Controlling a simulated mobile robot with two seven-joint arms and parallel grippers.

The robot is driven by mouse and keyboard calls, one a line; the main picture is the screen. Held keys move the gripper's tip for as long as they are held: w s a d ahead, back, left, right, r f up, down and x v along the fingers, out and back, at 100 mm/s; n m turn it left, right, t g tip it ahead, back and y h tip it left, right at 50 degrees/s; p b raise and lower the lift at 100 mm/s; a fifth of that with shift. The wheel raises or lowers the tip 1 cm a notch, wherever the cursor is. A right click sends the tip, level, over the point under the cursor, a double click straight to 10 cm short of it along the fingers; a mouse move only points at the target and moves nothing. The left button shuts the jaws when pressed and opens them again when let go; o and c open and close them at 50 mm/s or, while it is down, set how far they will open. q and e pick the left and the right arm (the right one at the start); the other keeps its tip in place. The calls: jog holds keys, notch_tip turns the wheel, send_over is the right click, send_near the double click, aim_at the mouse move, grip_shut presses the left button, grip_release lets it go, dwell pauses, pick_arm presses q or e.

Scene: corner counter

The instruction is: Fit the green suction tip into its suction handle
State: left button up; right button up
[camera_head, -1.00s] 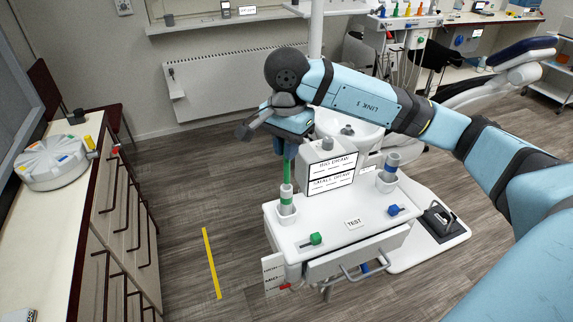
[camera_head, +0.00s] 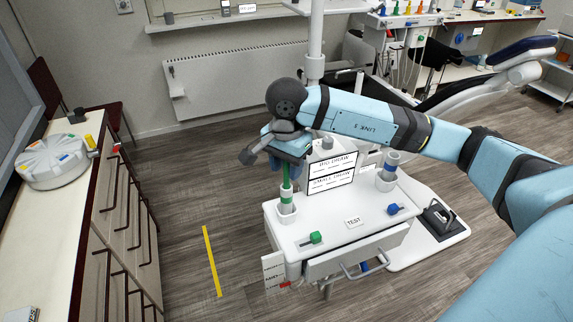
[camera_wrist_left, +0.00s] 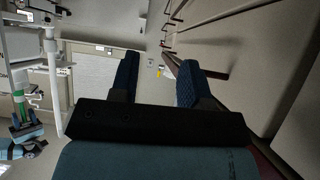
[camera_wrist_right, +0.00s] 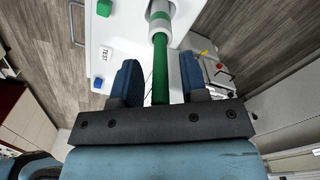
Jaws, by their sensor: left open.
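The green suction tip (camera_head: 287,176) stands upright over the suction handle (camera_head: 287,203), a white piece with a green band at the left of the white cart. In the right wrist view the tip (camera_wrist_right: 160,72) meets the mouth of the handle (camera_wrist_right: 160,17); how deep it sits is hard to tell. My right gripper (camera_head: 286,160) is around the upper part of the tip. Its fingers stand on both sides with visible gaps, so it is open; the tip's upper end is hidden. My left gripper (camera_wrist_left: 157,78) is open and empty, away from the cart.
The white cart (camera_head: 330,235) carries a second handle with blue bands (camera_head: 387,178), a green knob (camera_head: 315,238), a blue knob (camera_head: 394,209) and a labelled box (camera_head: 332,173). A counter (camera_head: 55,215) with a round tray (camera_head: 53,160) runs along the left.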

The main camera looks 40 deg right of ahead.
notch_tip(320, 180, up, 12)
jog(key=shift+b, duration=0.75)
